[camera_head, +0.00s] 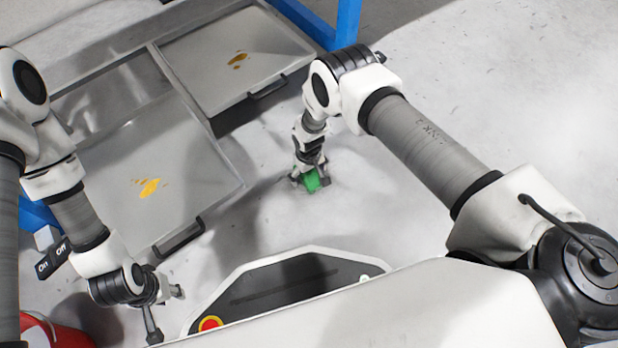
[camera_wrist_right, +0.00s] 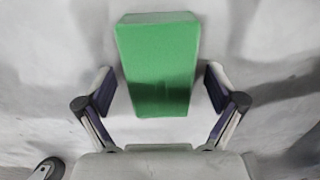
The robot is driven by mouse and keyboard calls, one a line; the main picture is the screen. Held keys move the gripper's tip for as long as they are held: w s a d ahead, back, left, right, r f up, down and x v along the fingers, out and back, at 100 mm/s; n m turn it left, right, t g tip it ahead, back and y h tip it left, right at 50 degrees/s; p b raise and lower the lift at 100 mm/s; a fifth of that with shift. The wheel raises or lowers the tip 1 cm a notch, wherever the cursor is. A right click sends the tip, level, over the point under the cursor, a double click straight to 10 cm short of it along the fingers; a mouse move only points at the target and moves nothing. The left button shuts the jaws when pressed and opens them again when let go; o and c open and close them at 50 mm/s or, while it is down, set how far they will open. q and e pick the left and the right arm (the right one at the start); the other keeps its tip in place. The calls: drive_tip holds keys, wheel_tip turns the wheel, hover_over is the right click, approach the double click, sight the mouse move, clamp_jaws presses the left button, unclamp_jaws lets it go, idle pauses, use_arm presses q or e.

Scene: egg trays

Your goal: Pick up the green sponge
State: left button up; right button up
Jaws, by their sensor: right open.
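The green sponge (camera_head: 312,182) is below my right arm in the head view. In the right wrist view the sponge (camera_wrist_right: 158,65) is a green block in the middle of the picture, with its near end between the fingers. My right gripper (camera_wrist_right: 160,90) is open, with a gap between each finger and the sponge. In the head view my right gripper (camera_head: 309,180) points down over the sponge and partly hides it. My left gripper (camera_head: 168,310) is at the lower left, its fingers spread and empty, far from the sponge.
Two grey trays with handles, a near one (camera_head: 200,150) and a far one (camera_head: 185,62), stand at the left, each with yellow-orange stains. A blue frame (camera_head: 345,25) rises behind them. A red bucket (camera_head: 55,335) is at the lower left. The pale floor at the right is clear.

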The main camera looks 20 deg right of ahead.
sight(309, 173)
drive_tip(key=shift+r, duration=0.1)
drive_tip(key=c, duration=1.2)
drive_tip(key=shift+r, duration=0.1)
wheel_tip(309, 173, up, 10)
drive_tip(key=p, duration=0.6)
drive_tip(key=shift+c, duration=0.2)
